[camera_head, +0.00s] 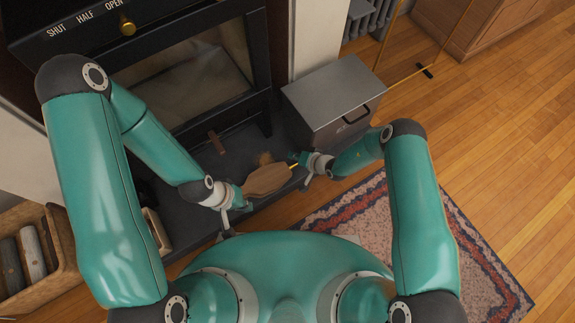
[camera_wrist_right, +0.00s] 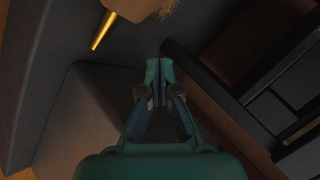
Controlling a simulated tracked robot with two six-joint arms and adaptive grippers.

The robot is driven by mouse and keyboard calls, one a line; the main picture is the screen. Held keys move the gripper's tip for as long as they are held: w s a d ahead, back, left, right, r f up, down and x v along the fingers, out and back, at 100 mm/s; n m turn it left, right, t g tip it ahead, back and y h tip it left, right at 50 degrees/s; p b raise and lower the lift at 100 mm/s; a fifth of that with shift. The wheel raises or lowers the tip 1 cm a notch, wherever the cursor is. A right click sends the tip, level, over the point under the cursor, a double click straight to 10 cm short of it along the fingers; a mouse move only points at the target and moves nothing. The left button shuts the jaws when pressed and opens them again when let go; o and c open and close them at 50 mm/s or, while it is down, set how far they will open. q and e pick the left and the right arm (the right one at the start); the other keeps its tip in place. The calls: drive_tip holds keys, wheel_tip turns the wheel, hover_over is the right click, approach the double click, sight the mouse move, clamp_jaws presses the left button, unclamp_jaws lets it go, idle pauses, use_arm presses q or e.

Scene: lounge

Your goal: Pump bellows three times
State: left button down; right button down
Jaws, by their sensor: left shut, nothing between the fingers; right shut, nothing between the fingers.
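The bellows (camera_head: 268,180) show in the head view as a wooden, paddle-shaped body on the dark hearth in front of the stove. Their brass nozzle (camera_head: 294,166) points right. In the right wrist view the nozzle (camera_wrist_right: 104,30) and a wooden end (camera_wrist_right: 140,6) show at the top. My left gripper (camera_head: 240,207) is shut at the left end of the bellows; its fingertips are small in the picture. My right gripper (camera_head: 296,157) is shut and empty near the nozzle. Its closed fingers show in the right wrist view (camera_wrist_right: 159,72), apart from the nozzle.
The black stove (camera_head: 258,65) with a glass front and a brass knob (camera_head: 127,28) stands behind the hearth (camera_head: 235,155). A grey metal box (camera_head: 330,92) stands right of the bellows. A log basket (camera_head: 62,255) is at lower left. A patterned rug (camera_head: 455,240) lies at right.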

idle(0.6)
drive_tip(key=s+d+r+g+h, duration=0.1)
drive_tip(key=s+d+r+g, duration=0.2)
drive_tip(key=s, duration=0.5)
drive_tip(key=s+d+r+g, duration=0.15)
drive_tip(key=s+g, duration=0.25)
drive_tip(key=s, duration=0.4)
drive_tip(key=s+d+r+h, duration=0.1)
drive_tip(key=s+d+r, duration=0.2)
drive_tip(key=r, duration=0.2)
drive_tip(key=s+d+r+t+h, duration=0.1)
drive_tip(key=s+d+r, duration=0.2)
drive_tip(key=r, duration=0.3)
drive_tip(key=shift+s+d+r, duration=0.2)
drive_tip(key=shift+d+r, duration=0.05)
